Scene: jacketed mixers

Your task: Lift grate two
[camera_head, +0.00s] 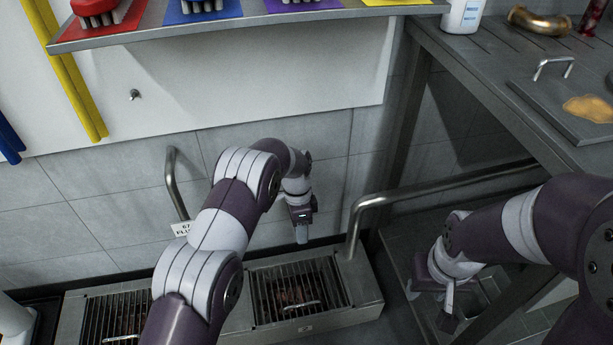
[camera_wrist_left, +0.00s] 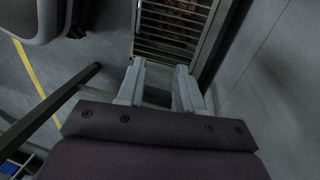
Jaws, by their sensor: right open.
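Two slotted metal grates lie in a steel floor channel in the head view. One grate (camera_head: 298,288) is right of my left arm and has a small bar handle (camera_head: 301,304). The other grate (camera_head: 112,312) is at the lower left, partly behind my left arm. I cannot read which is grate two. My left gripper (camera_head: 302,236) points down above the far side of the right grate. In the left wrist view its fingers (camera_wrist_left: 158,84) are apart and empty, with a grate (camera_wrist_left: 176,24) beyond them. My right gripper (camera_head: 430,302) is open at the lower right, away from the grates.
Bent steel pipes (camera_head: 362,205) and (camera_head: 172,180) come down near the channel. A steel table (camera_head: 480,75) with a lidded plate (camera_head: 560,95) stands at the right. A shelf (camera_head: 250,22) with coloured mats and brushes hangs above.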

